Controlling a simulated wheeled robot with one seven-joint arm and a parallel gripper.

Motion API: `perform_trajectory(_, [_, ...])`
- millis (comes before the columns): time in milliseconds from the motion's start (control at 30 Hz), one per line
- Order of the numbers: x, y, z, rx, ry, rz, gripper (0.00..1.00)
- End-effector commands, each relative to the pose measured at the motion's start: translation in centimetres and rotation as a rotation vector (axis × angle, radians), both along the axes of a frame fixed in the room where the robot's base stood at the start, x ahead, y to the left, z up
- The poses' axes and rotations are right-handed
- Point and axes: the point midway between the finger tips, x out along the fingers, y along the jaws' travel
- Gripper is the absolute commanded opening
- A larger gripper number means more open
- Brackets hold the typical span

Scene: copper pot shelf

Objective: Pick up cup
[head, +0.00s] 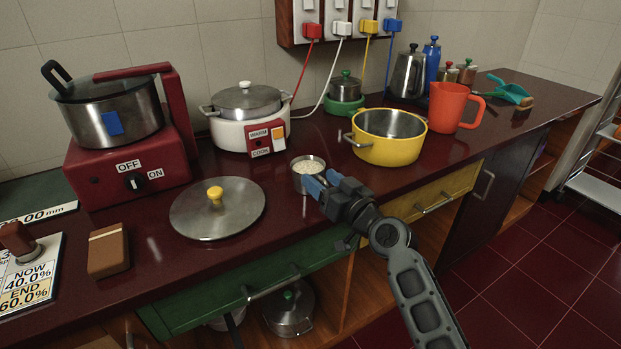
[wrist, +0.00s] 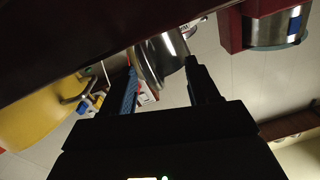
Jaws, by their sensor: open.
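A small metal cup (head: 307,178) filled with pale grains stands upright on the dark red counter, in front of the white rice cooker. My gripper (head: 322,183), with blue on its fingers, reaches in from the lower right and its tips are at the cup's right front side. In the wrist view the shiny cup (wrist: 158,60) shows between the two open fingers of the gripper (wrist: 162,72), near their tips. I cannot tell whether a finger touches it. The fingers hide part of the cup's right side in the head view.
A yellow pot (head: 388,150) stands close on the right, with an orange pitcher (head: 448,105) beyond it. A metal lid (head: 217,208) with a yellow knob lies left of the cup. The white cooker (head: 228,133) stands behind. The counter's front edge is near my gripper.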

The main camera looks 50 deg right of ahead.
Motion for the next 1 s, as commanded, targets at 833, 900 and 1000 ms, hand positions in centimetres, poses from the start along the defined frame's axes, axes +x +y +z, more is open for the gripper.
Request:
perform_trajectory(833, [-0.06, -0.01, -0.05, 0.000, 0.000, -0.001, 0.00])
perform_trajectory(900, [-0.06, -0.01, -0.05, 0.000, 0.000, -0.001, 0.00])
perform_trajectory(1000, [-0.06, -0.01, -0.03, 0.000, 0.000, -0.001, 0.00])
